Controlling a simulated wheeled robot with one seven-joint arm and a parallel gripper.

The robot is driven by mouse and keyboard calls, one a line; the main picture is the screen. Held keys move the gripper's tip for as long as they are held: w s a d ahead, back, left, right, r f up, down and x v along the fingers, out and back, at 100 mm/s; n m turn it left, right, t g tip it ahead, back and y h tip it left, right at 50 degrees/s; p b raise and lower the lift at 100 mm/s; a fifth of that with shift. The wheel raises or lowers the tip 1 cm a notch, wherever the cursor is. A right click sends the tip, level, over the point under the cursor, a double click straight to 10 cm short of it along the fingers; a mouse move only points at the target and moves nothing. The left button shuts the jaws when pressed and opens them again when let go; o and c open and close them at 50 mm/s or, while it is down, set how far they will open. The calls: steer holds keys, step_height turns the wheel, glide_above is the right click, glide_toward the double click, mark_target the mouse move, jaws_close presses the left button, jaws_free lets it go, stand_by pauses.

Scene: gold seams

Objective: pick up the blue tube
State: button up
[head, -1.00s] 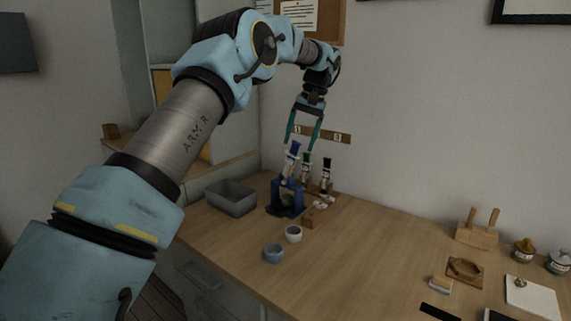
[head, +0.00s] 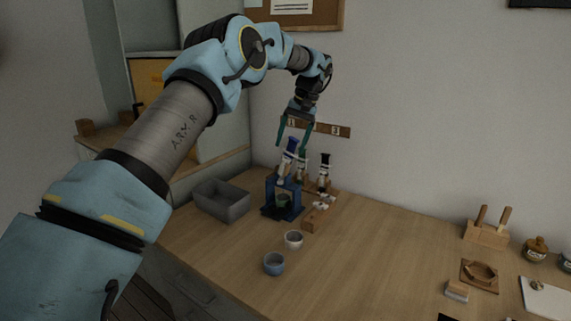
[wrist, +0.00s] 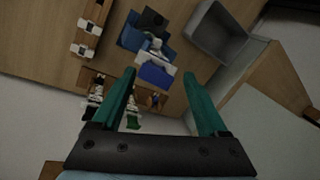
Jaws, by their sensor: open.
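The blue tube, with a blue cap (head: 291,145) and a pale body, stands slightly tilted above a blue stand (head: 269,210). In the wrist view its blue cap (wrist: 156,75) shows between the finger ends. My gripper (head: 291,148) is open and points down, its teal fingers around the height of the cap. The wrist view also shows my gripper (wrist: 158,72) empty, with a gap on either side of the cap. Whether a finger touches the tube cannot be told.
A green-capped tube (head: 302,154) and a black-capped tube (head: 325,160) stand close on the right, by a wooden rack (head: 310,224). A grey bin (head: 222,203) is left. A white cup (head: 293,239) and a blue cup (head: 274,264) stand in front. The middle of the bench is clear.

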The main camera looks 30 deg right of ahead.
mark_target(290, 151)
steer(key=shift+s+p+x, duration=0.2)
steer(key=shift+p+x, duration=0.35)
steer(key=shift+x, duration=0.8)
steer(key=shift+s+p+x, duration=0.15)
steer(key=shift+p+x, duration=0.4)
steer(key=shift+x, duration=0.85)
steer(key=shift+d, duration=0.1)
steer(key=shift+c, duration=0.2)
steer(key=c, duration=1.1)
